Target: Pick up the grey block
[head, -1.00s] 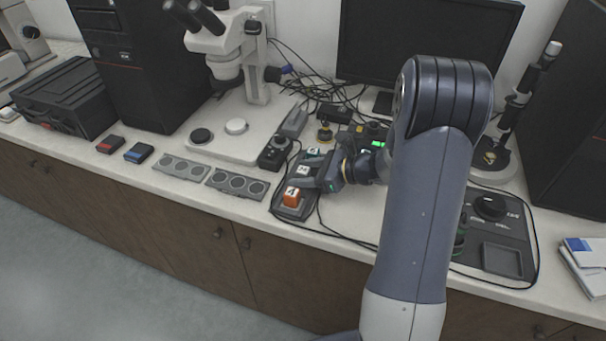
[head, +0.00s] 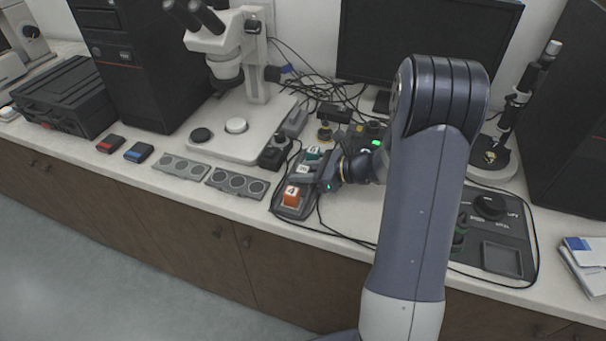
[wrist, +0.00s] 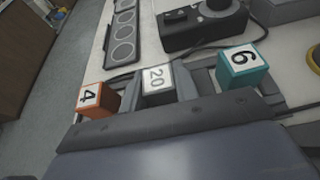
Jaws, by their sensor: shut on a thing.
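The grey block (wrist: 157,79), with a white top marked 20, sits between the orange block and the teal block in the wrist view. In the head view the grey block (head: 303,169) is small and partly hidden by my gripper (head: 302,177). My gripper (wrist: 158,92) is shut on the grey block, with one finger on each side of it. I cannot tell whether the block is clear of its holder. The orange block (wrist: 97,99), marked 4, is to the left, and the teal block (wrist: 242,68), marked 6, is to the right.
A dark holder (head: 279,208) carries the blocks near the counter's front edge. A dark control box (wrist: 203,27) lies beyond, with a cable. Grey trays with round wells (head: 237,183) lie to the left. The microscope (head: 222,45) stands behind.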

